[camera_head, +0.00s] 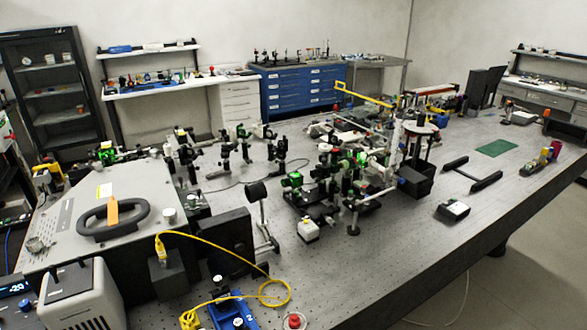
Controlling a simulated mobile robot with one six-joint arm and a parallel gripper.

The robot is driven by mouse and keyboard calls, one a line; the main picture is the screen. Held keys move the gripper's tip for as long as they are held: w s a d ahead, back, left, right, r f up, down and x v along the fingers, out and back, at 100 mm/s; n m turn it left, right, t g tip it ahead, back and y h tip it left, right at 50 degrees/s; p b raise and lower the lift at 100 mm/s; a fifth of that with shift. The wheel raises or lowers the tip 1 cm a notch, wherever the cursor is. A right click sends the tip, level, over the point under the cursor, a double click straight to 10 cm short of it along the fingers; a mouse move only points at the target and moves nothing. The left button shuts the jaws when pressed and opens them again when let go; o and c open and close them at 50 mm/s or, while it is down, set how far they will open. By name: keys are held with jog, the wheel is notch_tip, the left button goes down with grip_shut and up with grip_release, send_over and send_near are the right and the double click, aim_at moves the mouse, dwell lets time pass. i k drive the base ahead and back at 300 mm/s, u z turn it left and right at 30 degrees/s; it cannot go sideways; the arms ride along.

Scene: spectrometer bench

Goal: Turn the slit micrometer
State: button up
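I cannot single out the slit micrometer; at this distance its knob is too small to tell among the bench parts. A grey instrument housing (75,222) with a black carrying handle (114,220) sits at the left of the bench. A dark upright block (226,240) stands at its right side. A cluster of black and green optical mounts (318,190) stands on the middle of the bench. My gripper is not in view.
The perforated grey bench top (400,255) is clear at front right. A yellow fibre cable (272,292) loops near the front edge, beside a blue mount (232,312). A white-sided device (82,298) stands front left.

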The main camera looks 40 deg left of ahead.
aim_at(192, 199)
jog(key=u, duration=2.3)
jog(key=i, duration=1)
jog(key=z, duration=0.05)
